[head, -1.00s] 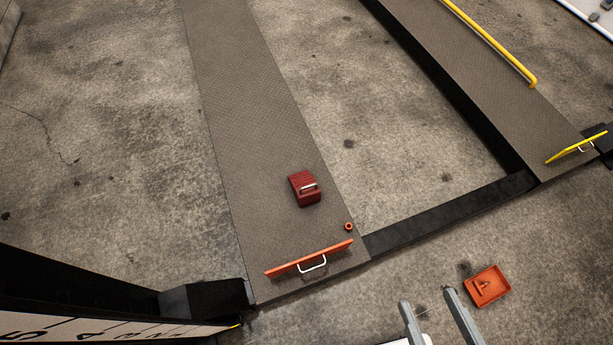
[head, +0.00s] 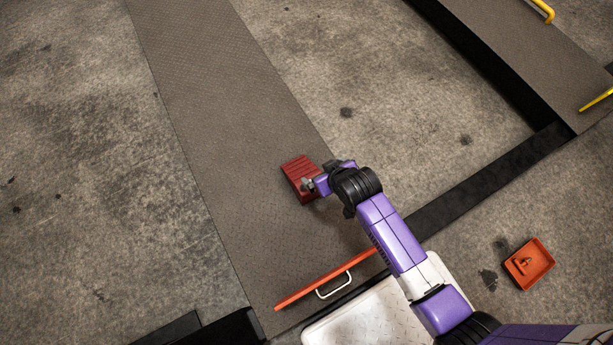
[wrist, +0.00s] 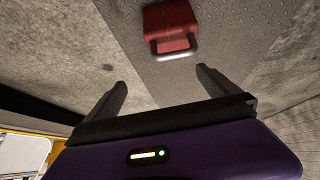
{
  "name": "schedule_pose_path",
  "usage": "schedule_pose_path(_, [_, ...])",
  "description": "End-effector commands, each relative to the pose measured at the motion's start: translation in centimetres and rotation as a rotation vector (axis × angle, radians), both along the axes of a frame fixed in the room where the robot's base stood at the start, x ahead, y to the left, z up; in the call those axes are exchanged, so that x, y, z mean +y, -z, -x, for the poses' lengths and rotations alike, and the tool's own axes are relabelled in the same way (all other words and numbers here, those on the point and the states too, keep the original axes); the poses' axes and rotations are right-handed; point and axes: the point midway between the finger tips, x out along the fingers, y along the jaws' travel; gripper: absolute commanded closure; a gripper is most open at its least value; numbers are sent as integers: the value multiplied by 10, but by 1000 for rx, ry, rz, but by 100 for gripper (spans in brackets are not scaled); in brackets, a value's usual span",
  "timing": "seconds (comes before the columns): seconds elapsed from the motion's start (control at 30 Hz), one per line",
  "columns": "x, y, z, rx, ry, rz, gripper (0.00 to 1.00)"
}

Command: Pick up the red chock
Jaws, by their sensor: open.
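The red chock (head: 296,172) is a ribbed block lying on the left grey ramp track (head: 235,130) in the head view. Its near right side is partly hidden by my gripper (head: 308,186). In the wrist view the chock (wrist: 171,27) is at the top centre, with its pale metal handle (wrist: 174,47) facing me. My gripper (wrist: 160,82) is open and empty there. Its two fingers spread to either side below the chock, with the chock beyond the fingertips.
An orange tray (head: 529,264) lies on the floor at the right. A black crossbar (head: 490,180) joins the tracks. Track surface beyond the chock is clear.

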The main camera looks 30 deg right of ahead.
Motion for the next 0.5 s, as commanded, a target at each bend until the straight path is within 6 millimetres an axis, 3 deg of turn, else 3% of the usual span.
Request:
schedule_pose_path(0.03, [2,22,-22,28,3,-4,0])
schedule_pose_path(0.23, [10,59,-70,219,12,-24,0])
schedule_pose_path(0.5, [21,73,-66,527,17,-50,0])
